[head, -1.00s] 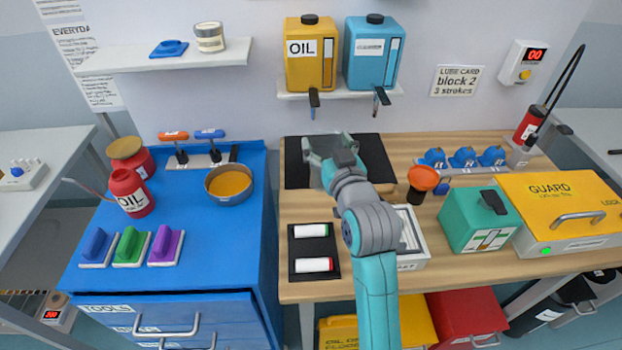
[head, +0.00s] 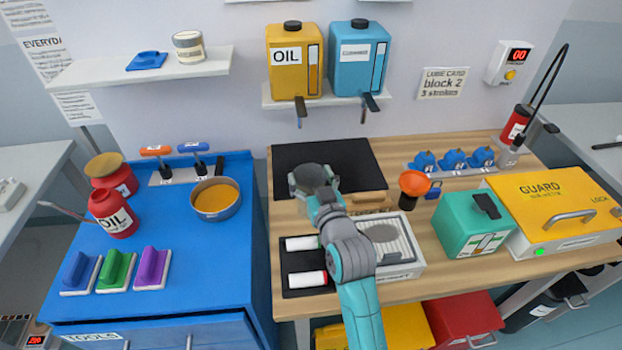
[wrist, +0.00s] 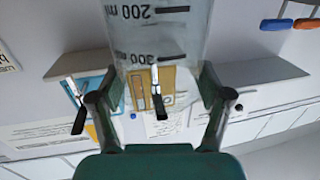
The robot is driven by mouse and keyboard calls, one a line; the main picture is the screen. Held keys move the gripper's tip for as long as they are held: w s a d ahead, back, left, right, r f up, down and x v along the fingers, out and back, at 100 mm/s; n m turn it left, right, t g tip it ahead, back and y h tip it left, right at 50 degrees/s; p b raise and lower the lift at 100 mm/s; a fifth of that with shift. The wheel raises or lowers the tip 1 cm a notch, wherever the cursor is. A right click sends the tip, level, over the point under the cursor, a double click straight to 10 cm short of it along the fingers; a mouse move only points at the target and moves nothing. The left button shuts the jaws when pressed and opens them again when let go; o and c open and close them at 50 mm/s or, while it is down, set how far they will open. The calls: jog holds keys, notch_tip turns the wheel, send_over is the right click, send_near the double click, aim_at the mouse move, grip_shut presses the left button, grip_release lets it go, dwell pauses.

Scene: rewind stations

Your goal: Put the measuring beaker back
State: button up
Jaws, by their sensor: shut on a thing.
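The measuring beaker (wrist: 158,32) is clear, with dark 200 and 300 ml marks that read upside down in the wrist view. My gripper (wrist: 158,88) is shut on it, one finger on each side. In the head view my gripper (head: 308,182) is above the front part of the black mat (head: 345,156) on the wooden bench. There the beaker is mostly hidden by my gripper and hard to make out, so its height above the bench is unclear.
A dark tray with two white rolls (head: 306,279) and a white box (head: 405,262) lie near my arm. An orange funnel (head: 414,183) and a green case (head: 474,226) stand to the right. The blue cabinet (head: 190,275) is left, across a gap. Oil (head: 286,75) and cleaner (head: 352,72) tanks sit on the shelf behind.

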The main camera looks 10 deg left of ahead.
jog(key=shift+f, duration=0.9)
jog(key=o, duration=1.7)
jog(key=shift+o, duration=0.2)
jog(key=shift+f, duration=0.1)
jog(key=shift+r, duration=0.25)
jog(key=r+v, duration=0.1)
jog(key=v, duration=1.1)
